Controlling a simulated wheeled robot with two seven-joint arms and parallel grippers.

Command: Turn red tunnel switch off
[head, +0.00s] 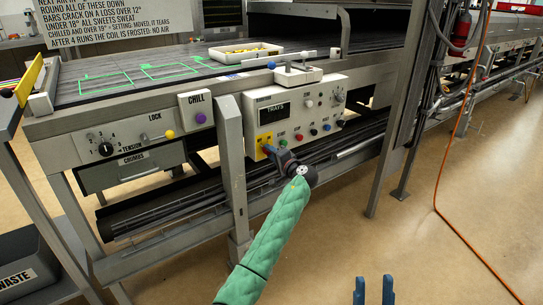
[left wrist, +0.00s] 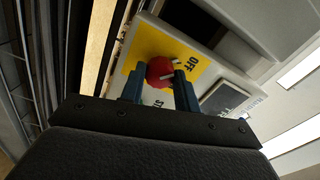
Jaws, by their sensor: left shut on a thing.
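The red switch (left wrist: 160,70) is a round knob on a yellow plate (left wrist: 192,62) in the left wrist view. OFF is printed on the plate above and right of the knob; another label below is partly hidden by a finger. A white mark shows on the knob, its exact setting hard to read. My left gripper (head: 275,148) is at the yellow plate (head: 264,140) on the control panel, its blue fingers on either side of the knob and shut on it. In the head view the gripper hides the knob. My right gripper (head: 374,291) is open and empty at the bottom.
The control panel (head: 330,100) has a dark display and several coloured buttons right of the switch. A CHILL box (head: 196,108) with a purple knob is to the left. A grey post (head: 232,165) stands close left of my left arm. An orange cable (head: 446,215) lies on the floor.

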